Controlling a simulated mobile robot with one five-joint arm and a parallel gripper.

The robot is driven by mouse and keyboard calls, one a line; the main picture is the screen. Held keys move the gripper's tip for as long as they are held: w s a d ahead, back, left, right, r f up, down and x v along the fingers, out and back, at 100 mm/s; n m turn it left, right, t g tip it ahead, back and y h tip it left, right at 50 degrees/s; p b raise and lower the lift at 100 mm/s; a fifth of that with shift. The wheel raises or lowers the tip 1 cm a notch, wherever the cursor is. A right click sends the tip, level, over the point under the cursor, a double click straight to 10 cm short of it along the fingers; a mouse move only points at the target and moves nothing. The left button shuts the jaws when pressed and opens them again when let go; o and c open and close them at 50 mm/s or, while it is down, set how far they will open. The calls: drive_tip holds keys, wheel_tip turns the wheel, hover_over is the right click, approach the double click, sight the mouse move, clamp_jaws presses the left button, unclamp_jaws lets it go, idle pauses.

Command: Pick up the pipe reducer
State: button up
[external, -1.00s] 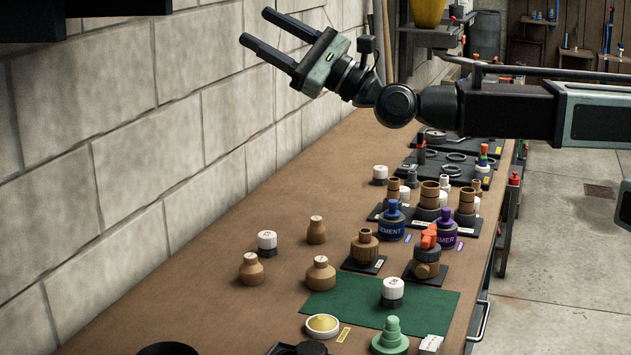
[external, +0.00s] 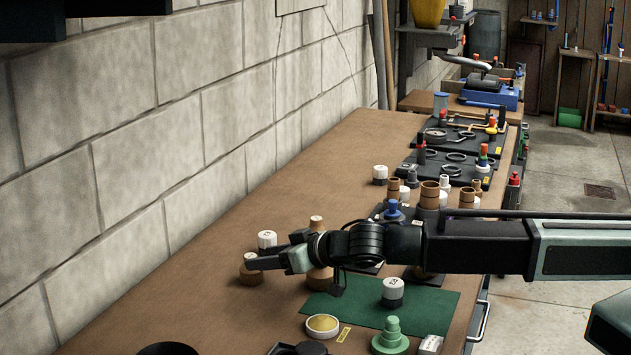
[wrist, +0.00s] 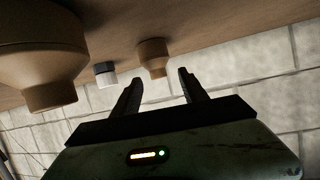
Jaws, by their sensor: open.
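Three tan, bottle-shaped pipe reducers stand upright on the bench; I cannot tell which one is meant. The left one (external: 251,276) is just past my gripper (external: 252,261) in the external view, partly hidden by a finger. My gripper is open, low over the bench and pointing towards the wall. In the upside-down wrist view, a small-looking reducer (wrist: 153,58) shows ahead between the open fingers (wrist: 160,84), apart from them. A larger, nearer reducer (wrist: 40,65) is at the left. Another reducer (external: 320,282) is partly hidden behind my wrist.
A white cap (external: 267,238) with a dark base stands near the reducers, and shows in the wrist view (wrist: 105,75). A green mat (external: 430,309) carries another white cap (external: 392,290). The block wall (external: 130,190) borders the bench. The bench's left strip is clear.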

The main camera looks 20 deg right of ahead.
drive_tip(key=shift+w, duration=0.1)
drive_tip(key=shift+w+f, duration=0.1)
drive_tip(key=shift+w, duration=0.05)
drive_tip(key=b+x, duration=0.2)
drive_tip(key=x, duration=0.5)
drive_tip(key=shift+w+a+b, duration=0.2)
drive_tip(key=shift+w+b, duration=0.05)
drive_tip(key=shift+b, duration=0.05)
drive_tip(key=shift+d, duration=0.1)
clamp_jaws()
